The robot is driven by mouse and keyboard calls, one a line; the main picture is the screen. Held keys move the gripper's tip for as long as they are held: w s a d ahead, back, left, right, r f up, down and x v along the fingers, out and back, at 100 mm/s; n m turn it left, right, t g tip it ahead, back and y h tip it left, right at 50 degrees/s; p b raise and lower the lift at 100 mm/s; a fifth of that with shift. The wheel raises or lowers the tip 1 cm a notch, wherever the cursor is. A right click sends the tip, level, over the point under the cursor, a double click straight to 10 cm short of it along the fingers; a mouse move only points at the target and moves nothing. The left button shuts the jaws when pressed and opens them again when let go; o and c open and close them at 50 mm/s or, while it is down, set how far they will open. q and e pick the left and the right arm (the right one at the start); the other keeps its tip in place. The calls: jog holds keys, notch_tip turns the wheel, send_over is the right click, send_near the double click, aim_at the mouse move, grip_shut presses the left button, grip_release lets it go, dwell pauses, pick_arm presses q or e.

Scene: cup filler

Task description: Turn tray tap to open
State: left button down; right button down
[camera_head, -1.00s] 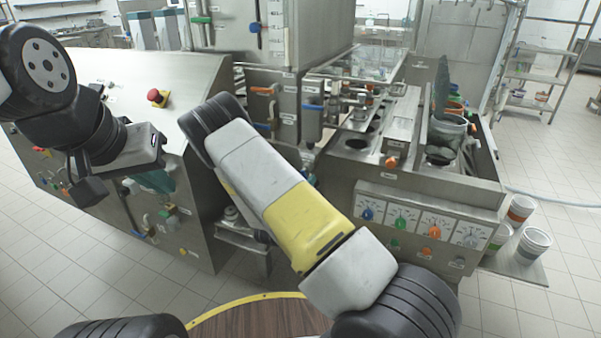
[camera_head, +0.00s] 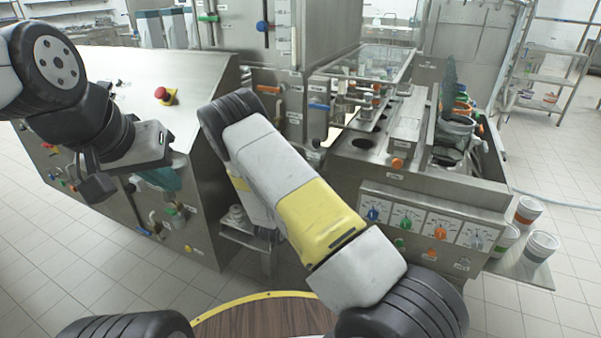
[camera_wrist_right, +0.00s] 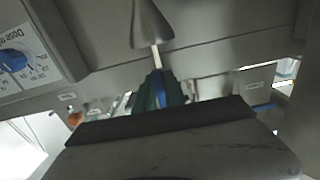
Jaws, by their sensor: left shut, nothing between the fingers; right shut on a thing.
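My right gripper (camera_wrist_right: 160,88) shows in the right wrist view, its teal fingers shut on a blue tap handle (camera_wrist_right: 161,98). A thin metal stem (camera_wrist_right: 155,56) rises just beyond the fingers toward a grey cone-shaped part. Most of the handle is hidden by the fingers. In the head view my right arm hides this gripper and the handle. My left gripper (camera_head: 164,180) hangs at the left, shut and empty, in front of the sloped panel. I cannot tell which tap is labelled as the tray tap.
The steel machine (camera_head: 440,186) carries coloured dose dials and orange knobs. A red emergency button (camera_head: 166,95) stands on the left cabinet. Stacked cups (camera_head: 540,244) are at the right.

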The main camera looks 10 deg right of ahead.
jog(key=shift+f, duration=0.1)
jog(key=c, duration=1.4)
grip_release()
jog(key=shift+c, duration=0.2)
jog(key=shift+s+a, duration=0.1)
jog(key=v, duration=0.7)
jog(key=shift+s+a, duration=0.2)
jog(key=shift+s, duration=0.05)
